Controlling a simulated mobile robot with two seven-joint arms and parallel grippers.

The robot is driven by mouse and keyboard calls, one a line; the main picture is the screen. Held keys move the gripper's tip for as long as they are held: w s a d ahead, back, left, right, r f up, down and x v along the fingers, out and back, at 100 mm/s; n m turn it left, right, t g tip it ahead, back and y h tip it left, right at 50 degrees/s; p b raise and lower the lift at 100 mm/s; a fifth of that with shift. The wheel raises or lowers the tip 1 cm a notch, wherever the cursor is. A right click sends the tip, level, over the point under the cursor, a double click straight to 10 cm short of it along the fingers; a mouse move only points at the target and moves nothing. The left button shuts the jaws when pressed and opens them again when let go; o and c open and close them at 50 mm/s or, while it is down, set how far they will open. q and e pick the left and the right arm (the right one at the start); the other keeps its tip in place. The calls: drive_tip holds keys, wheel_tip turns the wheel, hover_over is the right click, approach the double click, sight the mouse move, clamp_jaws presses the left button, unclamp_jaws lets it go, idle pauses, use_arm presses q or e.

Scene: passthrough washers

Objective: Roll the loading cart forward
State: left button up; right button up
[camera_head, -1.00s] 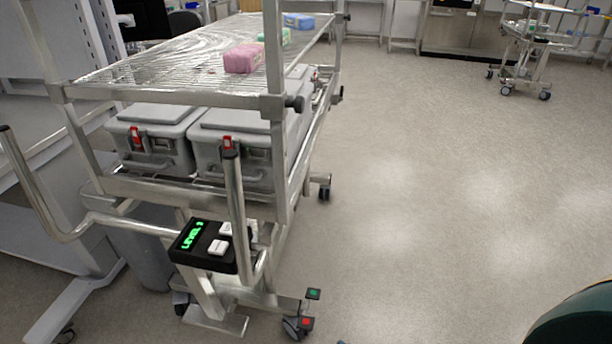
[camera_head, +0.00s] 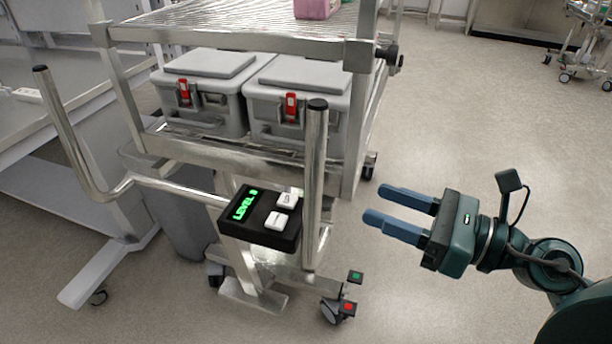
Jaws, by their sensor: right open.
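The loading cart (camera_head: 225,154) is a metal frame on casters with a wire top shelf and two upright push handles. Its right handle (camera_head: 315,190) is a vertical bar with a black cap; its left handle (camera_head: 68,135) leans outward. A black control box (camera_head: 262,217) between them reads "LEVEL 3" in green and has two white buttons. My right gripper (camera_head: 378,205) is open and empty, to the right of the right handle and apart from it, its blue fingers pointing left towards the handle. My left gripper is not in view.
Two grey lidded boxes (camera_head: 202,95) sit on the cart's lower shelf. A pink block (camera_head: 316,8) lies on the top shelf. Green and red pedals (camera_head: 348,308) are by a front caster. A bench (camera_head: 30,110) stands close on the left.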

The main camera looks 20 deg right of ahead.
sight(314, 179)
drive_tip(key=p+x, duration=0.1)
drive_tip(key=x, duration=0.1)
drive_tip(key=p+x, duration=0.2)
drive_tip(key=x, duration=0.1)
drive_tip(key=p+x, duration=0.1)
drive_tip(key=x, duration=0.1)
drive_tip(key=shift+w+a+r, duration=0.2)
drive_tip(key=shift+w+r, duration=0.1)
drive_tip(key=p+x, duration=0.1)
drive_tip(key=x, duration=0.2)
drive_tip(key=shift+w+a+f, duration=0.1)
drive_tip(key=shift+w+f, duration=0.05)
drive_tip(key=shift+f, duration=0.05)
drive_tip(key=shift+w+a+f+p, duration=0.15)
drive_tip(key=shift+w+a+p, duration=0.1)
drive_tip(key=shift+a+p, duration=0.1)
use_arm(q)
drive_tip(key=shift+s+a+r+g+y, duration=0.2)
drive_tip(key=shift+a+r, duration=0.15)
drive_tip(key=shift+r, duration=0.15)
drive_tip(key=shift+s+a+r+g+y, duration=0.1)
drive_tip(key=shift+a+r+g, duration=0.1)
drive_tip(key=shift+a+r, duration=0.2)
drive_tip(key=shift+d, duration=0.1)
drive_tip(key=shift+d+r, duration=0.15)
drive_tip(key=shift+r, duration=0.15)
use_arm(e)
clamp_jaws()
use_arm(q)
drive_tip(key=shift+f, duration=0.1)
